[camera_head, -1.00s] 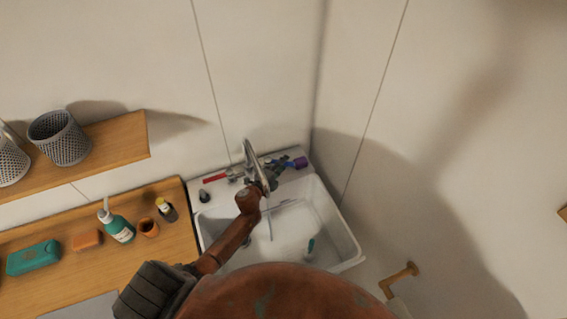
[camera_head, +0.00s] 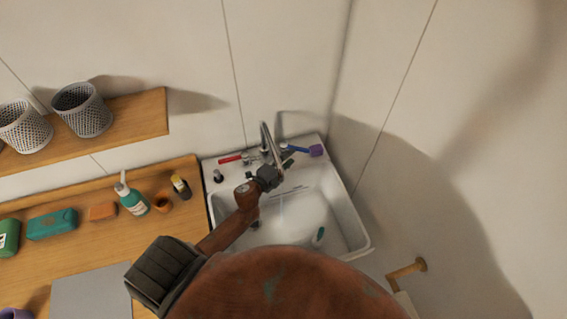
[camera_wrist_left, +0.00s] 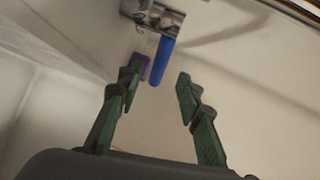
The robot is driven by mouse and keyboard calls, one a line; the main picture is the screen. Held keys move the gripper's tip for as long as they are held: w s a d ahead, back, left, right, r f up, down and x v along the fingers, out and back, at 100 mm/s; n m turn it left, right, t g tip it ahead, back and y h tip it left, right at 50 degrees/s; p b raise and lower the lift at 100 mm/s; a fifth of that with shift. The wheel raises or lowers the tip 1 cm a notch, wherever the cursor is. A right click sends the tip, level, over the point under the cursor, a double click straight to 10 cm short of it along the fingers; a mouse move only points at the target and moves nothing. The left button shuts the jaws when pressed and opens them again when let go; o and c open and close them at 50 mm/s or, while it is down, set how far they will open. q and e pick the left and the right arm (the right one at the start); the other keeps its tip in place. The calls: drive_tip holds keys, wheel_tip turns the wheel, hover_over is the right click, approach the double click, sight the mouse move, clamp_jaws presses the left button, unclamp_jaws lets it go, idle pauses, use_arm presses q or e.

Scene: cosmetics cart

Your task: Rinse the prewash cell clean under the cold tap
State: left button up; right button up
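The white sink (camera_head: 352,228) stands in the corner. Its curved metal tap (camera_head: 265,137) has a red lever (camera_head: 231,159) on the left and a blue lever (camera_head: 296,149) on the right. The blue lever (camera_wrist_left: 162,61) also shows in the left wrist view. My left gripper (camera_head: 285,168) is beside the tap; in the left wrist view its green fingers (camera_wrist_left: 156,92) are apart and empty, with the blue lever beyond them. A faint pale streak below the spout looks like running water. I cannot identify a prewash cell for certain.
A small teal-and-white object (camera_head: 319,236) lies in the basin. A purple thing (camera_head: 316,150) sits by the blue lever. Left of the sink, the wooden counter (camera_head: 95,245) holds a teal pump bottle (camera_head: 133,200) and several small items. A wooden shelf (camera_head: 140,112) holds mesh baskets.

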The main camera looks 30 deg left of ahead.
use_arm(q)
drive_tip(key=v, duration=0.4)
drive_tip(key=shift+s, duration=0.1)
idle(0.4)
